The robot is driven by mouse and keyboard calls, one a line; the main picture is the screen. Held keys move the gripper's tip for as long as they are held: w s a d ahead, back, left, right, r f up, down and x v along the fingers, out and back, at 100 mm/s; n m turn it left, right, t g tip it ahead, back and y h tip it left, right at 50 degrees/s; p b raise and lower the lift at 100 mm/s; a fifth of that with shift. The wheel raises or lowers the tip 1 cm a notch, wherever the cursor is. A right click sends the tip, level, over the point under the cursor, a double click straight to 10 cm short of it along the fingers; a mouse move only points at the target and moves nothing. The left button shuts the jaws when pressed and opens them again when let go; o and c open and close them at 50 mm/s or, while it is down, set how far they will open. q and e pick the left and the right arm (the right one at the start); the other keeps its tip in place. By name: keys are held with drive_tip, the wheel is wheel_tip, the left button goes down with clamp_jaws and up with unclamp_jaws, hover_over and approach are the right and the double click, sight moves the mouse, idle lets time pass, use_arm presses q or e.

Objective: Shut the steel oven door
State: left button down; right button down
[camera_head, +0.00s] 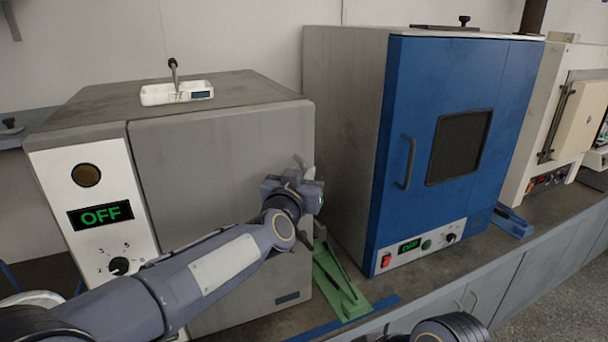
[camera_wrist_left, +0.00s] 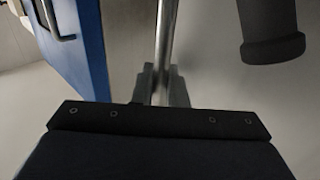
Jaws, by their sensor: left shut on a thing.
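The steel oven (camera_head: 80,105) stands at the left of the bench, with a white control panel and a green OFF display. Its grey steel door (camera_head: 215,165) lies close to the front of the body; I cannot tell whether a small gap is left. My left gripper (camera_head: 300,182) is at the door's right edge, shut on the door handle (camera_head: 298,160), which it mostly hides in the head view. In the left wrist view the handle (camera_wrist_left: 166,35) is a metal bar running down between the fingertips (camera_wrist_left: 161,85). My right gripper is not in view.
A blue oven (camera_head: 400,110) stands close to the right, its door shut; it also shows in the left wrist view (camera_wrist_left: 85,45). A green bracket (camera_head: 335,280) lies on the bench between the ovens. A white tray (camera_head: 177,92) sits on the steel oven.

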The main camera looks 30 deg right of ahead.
use_arm(q)
drive_tip(key=shift+w+a+f, duration=0.1)
drive_tip(key=c, duration=1.5)
unclamp_jaws()
drive_tip(key=shift+w, duration=0.1)
drive_tip(key=shift+c, duration=0.2)
drive_tip(key=shift+s+a, duration=0.2)
drive_tip(key=shift+s, duration=0.05)
drive_tip(key=b+v, duration=0.2)
drive_tip(key=v, duration=0.5)
drive_tip(key=shift+s+b, duration=0.25)
drive_tip(key=shift+b, duration=0.1)
